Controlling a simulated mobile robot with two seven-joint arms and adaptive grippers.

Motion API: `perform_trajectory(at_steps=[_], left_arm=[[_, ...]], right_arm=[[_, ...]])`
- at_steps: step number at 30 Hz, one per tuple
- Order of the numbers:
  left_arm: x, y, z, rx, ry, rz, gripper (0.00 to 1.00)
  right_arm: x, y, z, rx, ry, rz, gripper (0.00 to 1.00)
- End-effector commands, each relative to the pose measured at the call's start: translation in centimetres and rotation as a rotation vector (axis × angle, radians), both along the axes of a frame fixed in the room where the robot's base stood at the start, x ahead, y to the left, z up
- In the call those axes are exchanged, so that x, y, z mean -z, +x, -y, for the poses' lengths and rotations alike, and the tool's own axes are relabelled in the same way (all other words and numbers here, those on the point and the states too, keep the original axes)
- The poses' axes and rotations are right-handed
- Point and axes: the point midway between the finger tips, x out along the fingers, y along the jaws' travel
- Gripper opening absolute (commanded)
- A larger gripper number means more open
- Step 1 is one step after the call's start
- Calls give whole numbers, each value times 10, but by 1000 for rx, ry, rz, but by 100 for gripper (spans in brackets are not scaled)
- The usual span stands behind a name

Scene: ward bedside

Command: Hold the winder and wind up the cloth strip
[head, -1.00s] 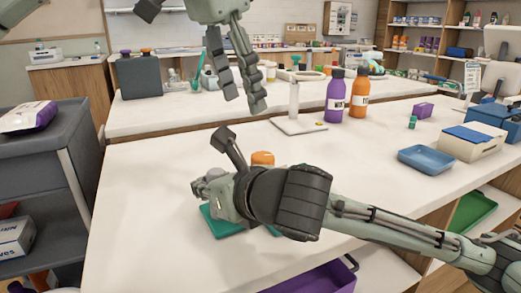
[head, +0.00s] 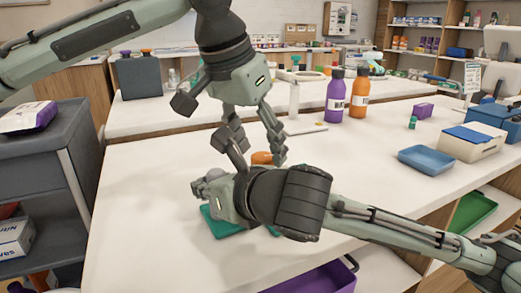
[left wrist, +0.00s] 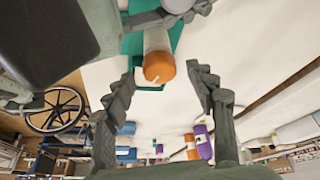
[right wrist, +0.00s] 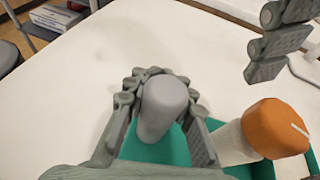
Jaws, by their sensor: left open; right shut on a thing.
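The winder has a teal base (head: 222,228) on the white table, a grey upright post (right wrist: 165,100) and a white cylinder with an orange top (head: 261,158). The orange top also shows in the left wrist view (left wrist: 158,67). My right gripper (right wrist: 160,85) is shut around the grey post. My left gripper (head: 250,145) is open, pointing down at the orange top, with its fingers apart and nothing clearly between them. Whether the white around the cylinder (right wrist: 232,145) is the cloth strip, I cannot tell. My right arm hides much of the base in the head view.
Purple (head: 335,95) and orange (head: 359,97) bottles stand behind on the table. A blue tray (head: 427,159) and a white box with a blue top (head: 475,142) lie to the right. A grey cart (head: 50,170) stands at left. The table's left part is clear.

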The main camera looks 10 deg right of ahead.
Motion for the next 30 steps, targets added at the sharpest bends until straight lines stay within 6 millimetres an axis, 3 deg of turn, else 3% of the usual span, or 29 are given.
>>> perform_trajectory(at_steps=[5,14,25,30], left_arm=[[12,3,4,1,0,0,56],[13,4,4,0,-1,0,55],[13,4,4,0,-1,-1,9],[13,4,4,5,-1,-1,6]], right_arm=[[0,0,0,1,-1,2,0],[0,0,0,1,-1,2,0],[0,0,0,1,-1,2,0],[0,0,0,1,-1,2,0]])
